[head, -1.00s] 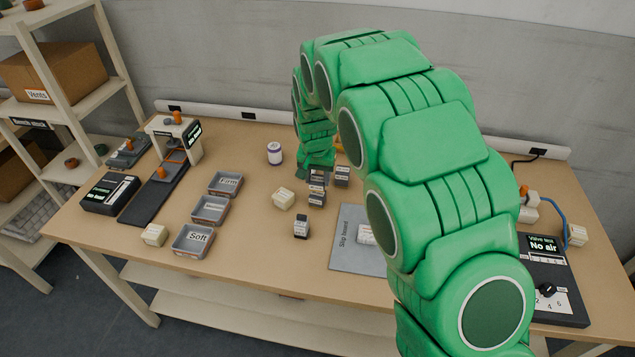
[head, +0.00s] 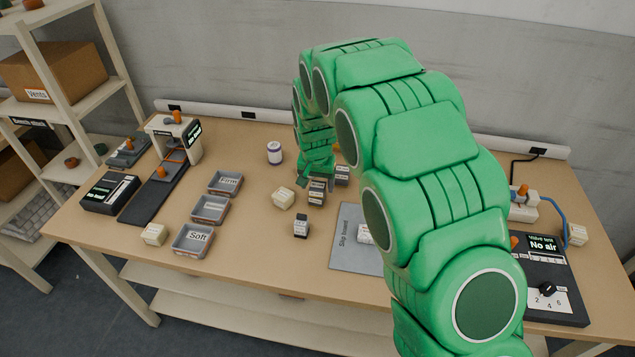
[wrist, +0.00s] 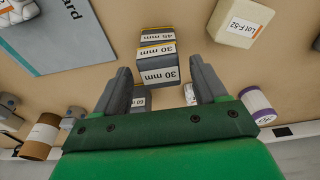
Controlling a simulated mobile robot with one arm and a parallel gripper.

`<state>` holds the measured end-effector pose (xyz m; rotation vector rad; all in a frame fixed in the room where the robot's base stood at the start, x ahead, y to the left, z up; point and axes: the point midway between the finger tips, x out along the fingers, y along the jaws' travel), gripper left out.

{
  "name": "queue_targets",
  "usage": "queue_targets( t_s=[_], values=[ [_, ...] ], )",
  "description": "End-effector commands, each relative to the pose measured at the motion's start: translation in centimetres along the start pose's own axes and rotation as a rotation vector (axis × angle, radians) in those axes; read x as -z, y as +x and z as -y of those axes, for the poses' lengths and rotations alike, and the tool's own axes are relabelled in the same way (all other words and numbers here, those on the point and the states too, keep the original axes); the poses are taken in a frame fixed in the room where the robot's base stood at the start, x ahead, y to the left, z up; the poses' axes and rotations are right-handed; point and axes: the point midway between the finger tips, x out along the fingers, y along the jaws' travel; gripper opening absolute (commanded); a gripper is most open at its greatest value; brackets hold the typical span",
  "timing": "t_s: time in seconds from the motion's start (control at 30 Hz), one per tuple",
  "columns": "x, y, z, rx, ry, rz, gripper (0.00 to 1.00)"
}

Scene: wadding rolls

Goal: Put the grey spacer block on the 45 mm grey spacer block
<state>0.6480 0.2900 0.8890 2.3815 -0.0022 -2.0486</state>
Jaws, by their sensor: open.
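The grey spacer block (wrist: 158,70), labelled 30 mm with an orange stripe, sits on top of the 45 mm grey spacer block (wrist: 155,36). In the head view the stack shows as the upper block (head: 317,184) and the lower block (head: 316,199), roughly aligned. My gripper (wrist: 162,70) is open, with one finger on each side of the upper block and a visible gap on both sides. In the head view my gripper (head: 317,176) is just above and around the stack, and its far side is hidden.
Another grey block (head: 342,175) stands close right of the stack. A dark labelled block (head: 301,226) stands in front, a cream block (head: 283,199) to the left. The slip board (head: 350,255) lies front right. Labelled trays (head: 209,209) are left.

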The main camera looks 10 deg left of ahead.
Motion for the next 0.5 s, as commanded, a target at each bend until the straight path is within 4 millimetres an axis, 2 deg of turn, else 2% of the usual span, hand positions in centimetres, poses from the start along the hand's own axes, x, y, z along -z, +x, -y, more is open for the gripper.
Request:
queue_targets(
  t_s=[0.27,0.5],
  values=[
    [0.1,-0.9,0.0,0.0,0.0,0.0,0.71],
    [0.1,-4.0,0.0,0.001,0.0,-0.003,0.71]
  ],
)
